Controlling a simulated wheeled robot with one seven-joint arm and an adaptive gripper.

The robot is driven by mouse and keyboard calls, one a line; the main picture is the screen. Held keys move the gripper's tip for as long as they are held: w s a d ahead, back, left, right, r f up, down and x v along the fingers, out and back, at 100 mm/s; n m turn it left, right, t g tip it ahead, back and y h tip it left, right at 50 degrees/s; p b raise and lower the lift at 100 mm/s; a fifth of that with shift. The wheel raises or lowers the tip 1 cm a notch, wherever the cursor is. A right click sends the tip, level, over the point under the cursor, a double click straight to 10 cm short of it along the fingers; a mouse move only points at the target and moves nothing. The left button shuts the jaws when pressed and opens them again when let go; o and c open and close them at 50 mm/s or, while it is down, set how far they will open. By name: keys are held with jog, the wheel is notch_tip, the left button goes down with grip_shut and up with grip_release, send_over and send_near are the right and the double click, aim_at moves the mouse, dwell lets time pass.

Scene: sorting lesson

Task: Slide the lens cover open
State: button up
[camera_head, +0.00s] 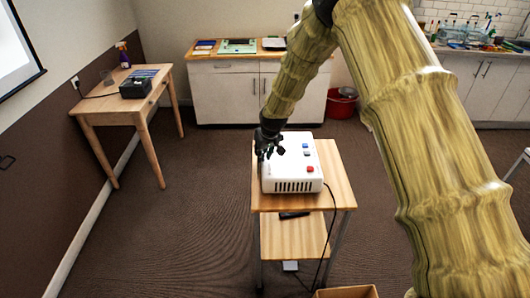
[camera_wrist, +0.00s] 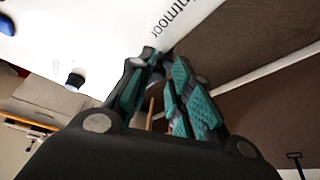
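A white projector-like device (camera_head: 291,178) with a blue, a dark and a red button and a slotted front stands on a small wooden cart. In the wrist view its white casing (camera_wrist: 110,28) fills the top, with partly cut-off dark lettering. My gripper (camera_head: 267,152) is at the device's far left edge; whether it touches cannot be told. In the wrist view my gripper (camera_wrist: 160,85) has its green-padded fingers apart, with a gap between them. A small dark knob-like part (camera_wrist: 76,79) shows at the casing's edge; I cannot tell whether it belongs to the lens cover. No lens cover is clearly visible.
The cart (camera_head: 335,183) has a lower shelf with a dark object (camera_head: 294,215) and a hanging cable. A wooden table (camera_head: 108,106) with a black box stands left. White cabinets (camera_head: 228,92) and a red bucket (camera_head: 341,104) are behind. Open carpet lies left of the cart.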

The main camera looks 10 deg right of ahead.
jog(key=shift+o, duration=1.1)
jog(key=v, duration=1.2)
